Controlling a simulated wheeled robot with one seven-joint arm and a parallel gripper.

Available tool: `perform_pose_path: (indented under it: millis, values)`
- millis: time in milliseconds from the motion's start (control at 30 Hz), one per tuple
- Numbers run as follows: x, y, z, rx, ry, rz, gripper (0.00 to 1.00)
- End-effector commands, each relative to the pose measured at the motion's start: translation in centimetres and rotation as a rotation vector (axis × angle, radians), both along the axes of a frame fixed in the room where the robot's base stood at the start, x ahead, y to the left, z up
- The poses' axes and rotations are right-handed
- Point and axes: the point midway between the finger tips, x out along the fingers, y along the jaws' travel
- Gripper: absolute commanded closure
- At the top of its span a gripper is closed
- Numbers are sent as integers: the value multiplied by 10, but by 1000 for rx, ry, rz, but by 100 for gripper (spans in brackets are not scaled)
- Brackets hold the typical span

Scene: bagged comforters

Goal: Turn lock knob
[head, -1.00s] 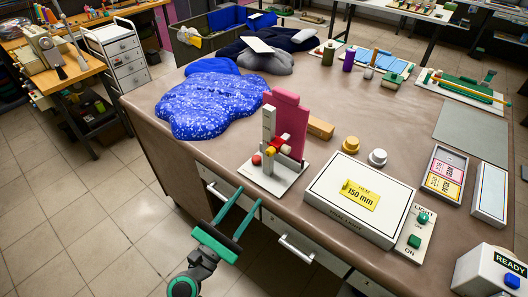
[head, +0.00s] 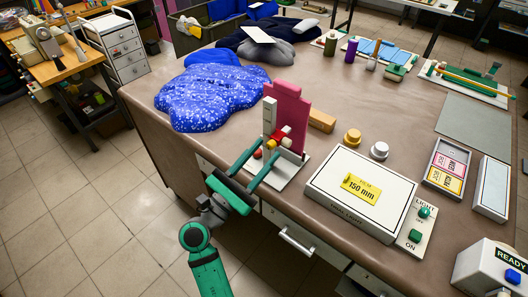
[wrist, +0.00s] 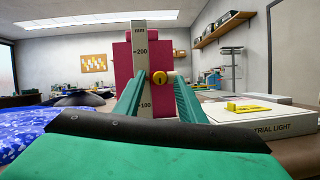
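A height gauge stands near the front edge of the table, with a magenta upright plate (head: 289,112) and a white scale column (wrist: 140,60) marked 100 and 200. In the head view, red, white and yellow parts cluster at the column's middle, partly behind my fingers. My gripper (head: 268,150) is open in front of the gauge. In the wrist view its two green fingers (wrist: 160,80) lie either side of the knob, with the tips close to it; contact cannot be told.
A box marked 150 mm (head: 346,205) stands right of the gauge, with a light switch panel (head: 414,238) beside it. A blue speckled comforter bag (head: 207,99) lies to the left. A wooden block (head: 321,121) and yellow and white knobs lie behind.

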Motion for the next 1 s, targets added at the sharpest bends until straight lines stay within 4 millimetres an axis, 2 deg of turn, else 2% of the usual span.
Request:
perform_pose_path:
  millis: [400, 433, 567, 600, 1000]
  values:
    - [7, -5, 3, 0, 1, 2, 64]
    - [7, -5, 3, 0, 1, 2, 66]
    - [7, -5, 3, 0, 1, 2, 97]
    - [7, -5, 3, 0, 1, 2, 100]
    - [7, -4, 4, 46, -36, 2, 100]
